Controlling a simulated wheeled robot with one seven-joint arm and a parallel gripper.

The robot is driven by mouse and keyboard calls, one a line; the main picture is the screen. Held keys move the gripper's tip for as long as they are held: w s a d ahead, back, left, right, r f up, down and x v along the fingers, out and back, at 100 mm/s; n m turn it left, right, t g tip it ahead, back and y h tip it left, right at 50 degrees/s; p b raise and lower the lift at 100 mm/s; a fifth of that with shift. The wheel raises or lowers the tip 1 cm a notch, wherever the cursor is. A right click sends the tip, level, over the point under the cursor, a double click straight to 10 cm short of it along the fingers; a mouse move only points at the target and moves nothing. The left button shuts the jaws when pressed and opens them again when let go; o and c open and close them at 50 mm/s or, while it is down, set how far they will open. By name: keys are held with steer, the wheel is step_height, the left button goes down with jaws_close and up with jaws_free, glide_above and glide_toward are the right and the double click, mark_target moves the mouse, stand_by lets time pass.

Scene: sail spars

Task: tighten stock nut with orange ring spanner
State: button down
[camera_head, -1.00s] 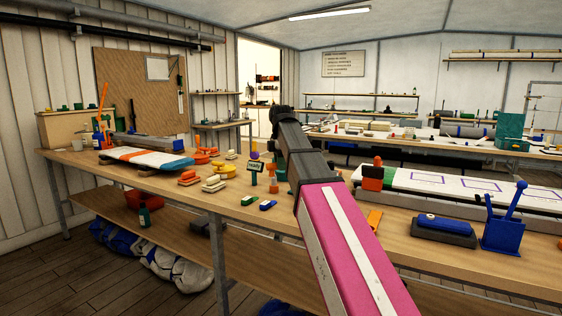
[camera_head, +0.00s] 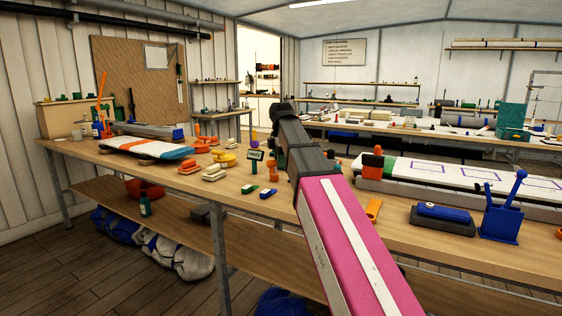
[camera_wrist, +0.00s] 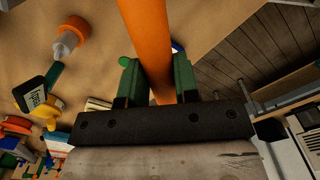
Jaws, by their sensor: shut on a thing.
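In the wrist view my gripper (camera_wrist: 155,78) has its green fingers shut on a smooth orange bar (camera_wrist: 146,30), which looks like the handle of the orange ring spanner. The bar runs out past the top edge of that view, so its ring end is hidden. In the head view my arm covers the gripper. An orange piece (camera_head: 373,210) shows just right of my arm there; I cannot tell whether it is the held spanner or a separate thing. I cannot make out the stock nut in either view.
A wooden bench (camera_head: 330,240) runs across the head view. It carries a small dark sign (camera_head: 255,155), an orange stand (camera_head: 274,171), a blue block (camera_head: 268,193), a long white board (camera_head: 430,172) and a blue lever tool (camera_head: 503,215). A second bench stands behind.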

steer(key=shift+f, duration=1.1)
stand_by(0.3)
steer(key=w+d+m, duration=0.2)
steer(key=w+m, duration=0.6)
steer(key=m, duration=0.1)
steer(key=s+n, duration=0.2)
steer(key=s+a+n, duration=0.1)
steer(key=s+n, duration=0.1)
steer(key=n, duration=0.1)
steer(key=s+a+n, duration=0.1)
steer(key=s+n, duration=0.1)
steer(key=shift+s, duration=0.4)
steer(key=shift+s+n, duration=0.7)
steer(key=shift+n, duration=0.3)
steer(key=shift+w, duration=0.1)
